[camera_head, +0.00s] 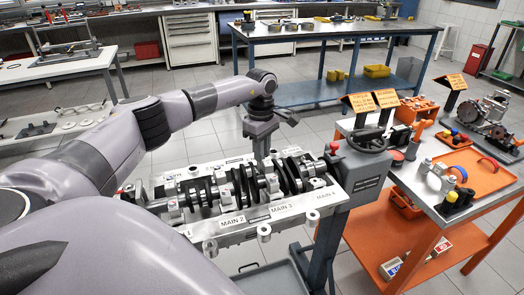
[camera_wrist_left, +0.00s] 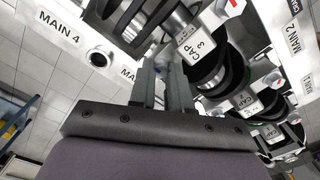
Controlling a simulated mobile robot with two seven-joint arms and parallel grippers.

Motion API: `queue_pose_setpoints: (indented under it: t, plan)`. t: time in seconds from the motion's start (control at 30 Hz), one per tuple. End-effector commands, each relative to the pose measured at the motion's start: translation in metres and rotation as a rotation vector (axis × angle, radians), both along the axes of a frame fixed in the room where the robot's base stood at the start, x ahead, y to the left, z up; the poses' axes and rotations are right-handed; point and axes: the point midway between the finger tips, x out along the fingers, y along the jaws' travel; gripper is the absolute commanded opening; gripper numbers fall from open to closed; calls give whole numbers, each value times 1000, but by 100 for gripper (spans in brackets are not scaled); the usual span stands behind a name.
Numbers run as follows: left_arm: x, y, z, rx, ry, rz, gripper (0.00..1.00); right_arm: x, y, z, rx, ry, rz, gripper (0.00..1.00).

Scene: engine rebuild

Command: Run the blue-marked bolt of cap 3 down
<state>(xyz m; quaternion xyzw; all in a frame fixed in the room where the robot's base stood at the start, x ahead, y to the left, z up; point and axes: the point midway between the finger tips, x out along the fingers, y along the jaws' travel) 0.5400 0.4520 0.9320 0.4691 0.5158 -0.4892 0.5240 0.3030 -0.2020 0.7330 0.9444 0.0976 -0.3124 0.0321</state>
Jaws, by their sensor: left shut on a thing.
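The engine block (camera_head: 238,224) lies on a stand with the crankshaft in it and main labels along its near side. In the left wrist view, cap 3 (camera_wrist_left: 190,42) is a pale block with a "CAP 3" label, beside the dark crank webs. My left gripper (camera_head: 262,158) points straight down over the crankshaft. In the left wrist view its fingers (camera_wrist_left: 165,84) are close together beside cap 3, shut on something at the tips. A bit of blue shows by the fingertips; the bolt itself is mostly hidden by the fingers. My right gripper is out of view.
A handwheel (camera_head: 361,143) and sign boards (camera_head: 372,101) stand at the block's right end. An orange tray (camera_head: 480,176) with parts lies on the right-hand cart. A blue workbench (camera_head: 325,32) stands behind. Caps 2 (camera_wrist_left: 243,100) and 1 (camera_wrist_left: 270,132) sit farther along the crankshaft.

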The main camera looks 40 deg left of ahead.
Motion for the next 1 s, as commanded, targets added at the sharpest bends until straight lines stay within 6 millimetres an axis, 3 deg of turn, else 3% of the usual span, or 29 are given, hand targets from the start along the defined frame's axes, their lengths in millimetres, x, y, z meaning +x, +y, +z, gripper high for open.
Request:
queue_pose_setpoints:
  t: [0.67,0.7,0.77,1.0]
  plan:
    - [3,3,6,2,-17,-59,0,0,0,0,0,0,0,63]
    - [3,3,6,2,-17,-59,24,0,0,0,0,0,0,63]
    - [3,2,6,2,-16,-59,44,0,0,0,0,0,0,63]
    - [2,1,3,1,-9,-61,44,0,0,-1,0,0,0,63]
